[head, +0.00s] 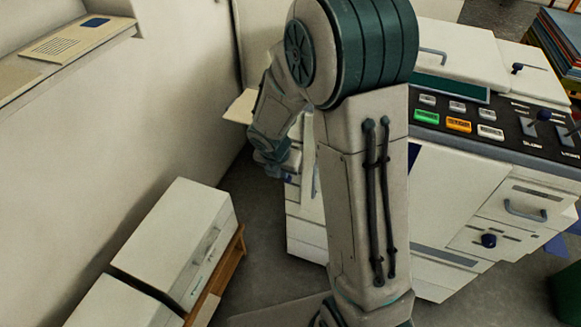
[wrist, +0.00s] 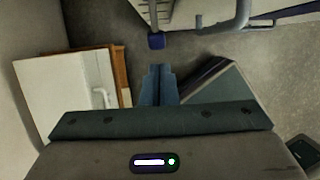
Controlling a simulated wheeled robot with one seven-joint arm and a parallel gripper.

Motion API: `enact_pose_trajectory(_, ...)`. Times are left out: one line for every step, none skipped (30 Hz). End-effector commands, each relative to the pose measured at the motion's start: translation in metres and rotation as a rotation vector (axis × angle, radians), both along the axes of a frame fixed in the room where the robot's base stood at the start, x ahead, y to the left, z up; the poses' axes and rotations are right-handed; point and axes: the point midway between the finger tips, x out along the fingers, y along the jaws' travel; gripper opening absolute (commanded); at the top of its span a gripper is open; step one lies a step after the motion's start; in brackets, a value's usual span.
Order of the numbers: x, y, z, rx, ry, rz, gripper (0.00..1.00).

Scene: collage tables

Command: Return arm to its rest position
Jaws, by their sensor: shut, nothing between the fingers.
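My arm stands in the middle of the head view, its upper part folded over to the left. My gripper (head: 271,166) hangs at the left of the arm, in front of the left side of the big white machine. In the wrist view my gripper (wrist: 158,72) points at the floor side of the scene, its two blue-grey fingers together with nothing seen between them. The arm hides part of the machine in the head view.
The white machine (head: 455,190) with coloured buttons fills the right. White boxes (head: 178,240) sit on a wooden stand at the lower left; one shows in the wrist view (wrist: 62,88). A wall ledge (head: 60,60) is at the upper left. Grey floor (head: 262,215) lies between.

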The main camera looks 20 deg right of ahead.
Motion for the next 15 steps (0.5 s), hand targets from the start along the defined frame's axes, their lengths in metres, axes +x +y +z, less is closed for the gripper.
enact_pose_trajectory(-0.003,0.003,0.018,0.003,-0.009,-0.001,0.0)
enact_pose_trajectory(-0.006,0.004,0.024,0.001,-0.008,-0.001,0.0)
enact_pose_trajectory(-0.009,0.005,0.032,0.002,-0.009,-0.004,0.0)
enact_pose_trajectory(-0.011,0.006,0.038,0.002,-0.008,-0.006,0.0)
enact_pose_trajectory(-0.014,0.006,0.044,0.001,-0.007,-0.008,0.0)
enact_pose_trajectory(-0.016,0.007,0.051,0.002,-0.008,-0.012,0.0)
enact_pose_trajectory(-0.018,0.008,0.056,0.002,-0.007,-0.014,0.0)
enact_pose_trajectory(-0.02,0.009,0.06,0.001,-0.007,-0.013,0.0)
enact_pose_trajectory(-0.022,0.01,0.065,0.001,-0.007,-0.013,0.0)
enact_pose_trajectory(-0.023,0.011,0.069,0.002,-0.007,-0.014,0.0)
enact_pose_trajectory(-0.024,0.012,0.072,0.002,-0.006,-0.015,0.0)
enact_pose_trajectory(-0.026,0.013,0.075,0.001,-0.006,-0.015,0.0)
enact_pose_trajectory(-0.027,0.014,0.077,0.001,-0.006,-0.014,0.0)
enact_pose_trajectory(-0.027,0.015,0.078,0.001,-0.006,-0.013,0.0)
enact_pose_trajectory(-0.028,0.016,0.08,0.001,-0.006,-0.012,0.0)
